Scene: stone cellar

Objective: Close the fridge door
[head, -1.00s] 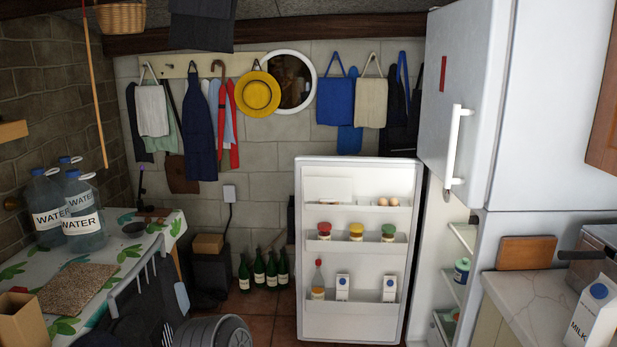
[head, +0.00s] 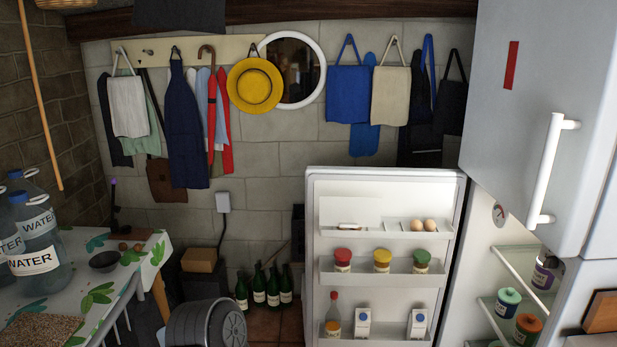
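The lower fridge door (head: 386,183) stands wide open, its inner side with shelves facing me. It holds eggs, several jars with coloured lids, a bottle and two cartons. The fridge body (head: 480,270) is to the right of the door, and its inside shows shelves with jars. The upper door (head: 535,100), with a white vertical handle (head: 552,168), is shut. The lower door's outer side and its handle are hidden from me. Neither of my grippers shows in the head view.
A table (head: 75,292) with a leaf-patterned cloth and large water bottles (head: 38,250) stands at the left. A dark round bin (head: 208,325) stands left of the door, near green bottles (head: 259,285) on the floor. A wooden board (head: 602,312) is at the right edge.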

